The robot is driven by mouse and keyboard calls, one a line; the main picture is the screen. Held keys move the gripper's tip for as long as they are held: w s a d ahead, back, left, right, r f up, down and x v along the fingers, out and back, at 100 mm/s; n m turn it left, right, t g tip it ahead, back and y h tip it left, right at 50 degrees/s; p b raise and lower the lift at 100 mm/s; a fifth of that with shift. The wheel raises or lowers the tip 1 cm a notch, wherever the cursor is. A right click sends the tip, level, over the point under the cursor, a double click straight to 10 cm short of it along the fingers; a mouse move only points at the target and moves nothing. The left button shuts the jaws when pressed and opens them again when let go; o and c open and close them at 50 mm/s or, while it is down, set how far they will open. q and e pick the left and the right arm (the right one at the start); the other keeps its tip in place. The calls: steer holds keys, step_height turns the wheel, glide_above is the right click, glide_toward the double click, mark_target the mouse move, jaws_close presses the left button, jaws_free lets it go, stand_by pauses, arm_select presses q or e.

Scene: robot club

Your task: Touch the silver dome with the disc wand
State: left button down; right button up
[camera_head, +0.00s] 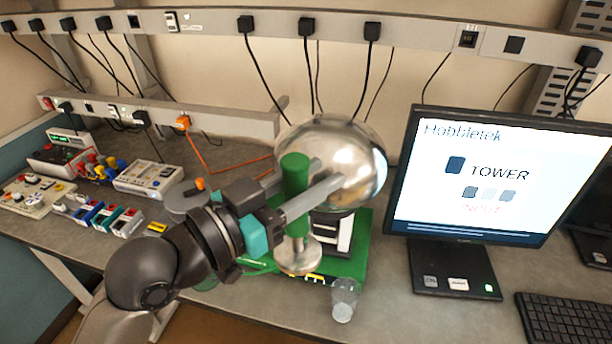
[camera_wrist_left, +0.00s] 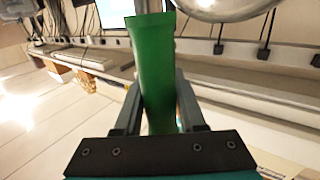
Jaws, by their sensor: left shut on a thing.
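The silver dome (camera_head: 350,150) is a large shiny ball on a stand with a green base (camera_head: 357,250). Its edge also shows at the top of the left wrist view (camera_wrist_left: 228,8). My left gripper (camera_head: 316,186) is shut on the green handle of the disc wand (camera_head: 295,172), in front of the dome. The handle also shows between the fingers in the left wrist view (camera_wrist_left: 155,75). The wand is upright, with its round silver disc at the lower end, below the ball and in front of the stand. I see no contact between disc and dome. My right gripper is not in view.
A clear cup (camera_head: 344,298) stands at the front of the grey desk, beside the green base. A monitor (camera_head: 490,190) and a keyboard (camera_head: 565,318) are on the right. Electronic boxes (camera_head: 150,178) stand on the left. Black cables hang from the wall rail (camera_head: 200,22).

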arm_select(q)
steer(key=w+d+b, duration=0.1)
steer(key=w+d, duration=0.1)
steer(key=w, duration=0.4)
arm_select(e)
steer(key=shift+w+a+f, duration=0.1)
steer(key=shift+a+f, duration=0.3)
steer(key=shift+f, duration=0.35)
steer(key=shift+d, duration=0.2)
arm_select(q)
steer(key=shift+w+d+b, duration=0.2)
steer(key=shift+w, duration=0.45)
steer(key=shift+w+d+b, duration=0.2)
steer(key=shift+w, duration=0.45)
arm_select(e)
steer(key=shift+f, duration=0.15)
arm_select(q)
steer(key=shift+w+r, duration=0.1)
steer(key=shift+r, duration=0.05)
stand_by(0.4)
